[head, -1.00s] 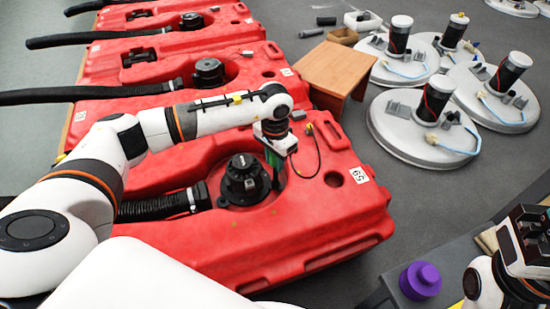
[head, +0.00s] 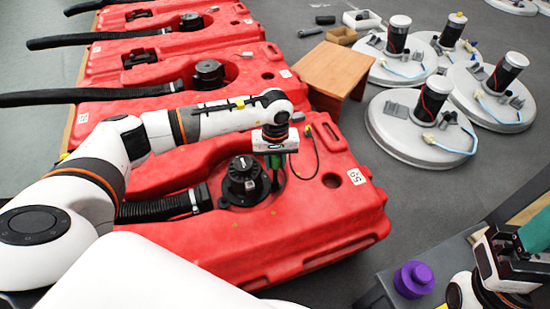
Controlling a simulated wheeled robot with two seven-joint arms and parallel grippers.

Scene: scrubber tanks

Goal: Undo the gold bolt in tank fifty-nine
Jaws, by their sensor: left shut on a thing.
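Tank fifty-nine is the nearest red tank (head: 330,225), with its number label (head: 357,176) at its right end. A black round fitting (head: 243,181) stands in its recess, joined to a black ribbed hose (head: 165,207). My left gripper (head: 274,163) points down just right of the fitting, shut on a narrow green and dark thing whose lower end is close to the fitting's edge. I cannot make out the gold bolt for certain; small yellow spots show on the tank. My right gripper (head: 492,262) is at the lower right, partly cut off; its jaw state is unclear.
More red tanks (head: 195,95) stand behind. A brown wooden stool (head: 333,68) and several white round scrubber heads (head: 400,125) are on the grey floor. A purple knob-shaped thing (head: 413,279) and a teal thing (head: 537,232) are near my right gripper.

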